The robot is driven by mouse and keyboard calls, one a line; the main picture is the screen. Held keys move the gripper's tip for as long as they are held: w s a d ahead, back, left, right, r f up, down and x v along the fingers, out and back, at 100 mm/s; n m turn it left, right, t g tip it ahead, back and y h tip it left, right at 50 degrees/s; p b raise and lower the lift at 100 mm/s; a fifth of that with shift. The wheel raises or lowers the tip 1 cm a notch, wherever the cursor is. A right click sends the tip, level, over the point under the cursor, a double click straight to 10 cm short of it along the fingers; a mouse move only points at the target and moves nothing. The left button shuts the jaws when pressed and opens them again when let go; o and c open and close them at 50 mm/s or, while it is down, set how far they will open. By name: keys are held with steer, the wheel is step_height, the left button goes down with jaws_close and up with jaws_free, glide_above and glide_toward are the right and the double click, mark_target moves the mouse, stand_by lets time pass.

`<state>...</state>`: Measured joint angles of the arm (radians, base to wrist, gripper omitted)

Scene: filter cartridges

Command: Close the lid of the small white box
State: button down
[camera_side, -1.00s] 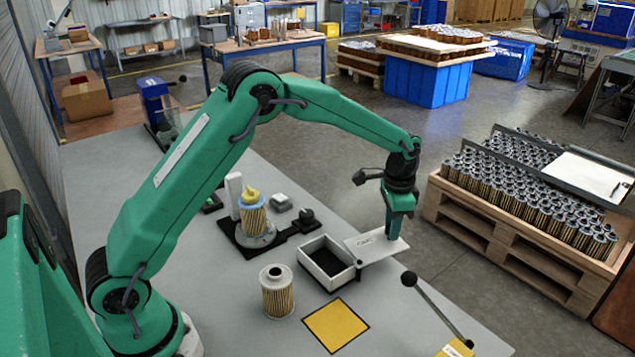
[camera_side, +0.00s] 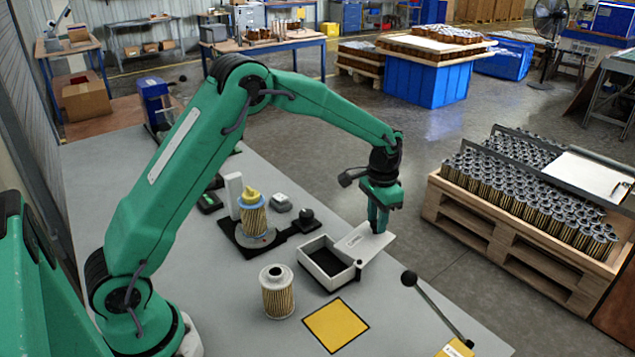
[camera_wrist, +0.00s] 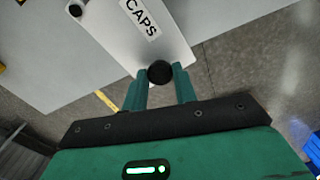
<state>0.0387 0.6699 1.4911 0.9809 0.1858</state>
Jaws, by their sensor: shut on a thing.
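The small white box (camera_side: 318,277) stands on the grey table in the side view, its dark inside showing. Its white lid (camera_side: 357,239) is open, joined at the box's right side and tilted up. In the wrist view the lid (camera_wrist: 130,45) shows a CAPS label and a black round knob (camera_wrist: 160,72) at its edge. My gripper (camera_side: 378,228) is at the lid's outer end, right of the box. In the wrist view my gripper's fingers (camera_wrist: 158,84) are shut on the knob. In the side view the fingers hide the knob.
A filter cartridge (camera_side: 277,291) stands left of the box, near a yellow square (camera_side: 336,325). Another cartridge (camera_side: 253,217) stands in a black fixture behind. A lever with a black ball (camera_side: 409,278) rises at the right. A pallet of cartridges (camera_side: 520,225) is beyond the table.

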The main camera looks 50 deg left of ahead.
steer(key=s+a+n, duration=0.2)
steer(key=s+n, duration=0.1)
steer(key=n, duration=0.1)
steer(key=s+a+n, duration=0.2)
steer(key=s+n, duration=0.1)
steer(key=n, duration=0.1)
steer(key=s+a+n, duration=0.2)
steer(key=s+n, duration=0.1)
steer(key=n, duration=0.1)
steer(key=shift+s, duration=0.25)
steer(key=shift+s+r+n, duration=0.1)
steer(key=shift+s+n, duration=1.05)
steer(key=shift+n, duration=0.05)
steer(key=shift+s+d+n, duration=0.25)
steer(key=shift+s+n, duration=0.6)
steer(key=shift+n, duration=0.05)
steer(key=c, duration=1.1)
jaws_free()
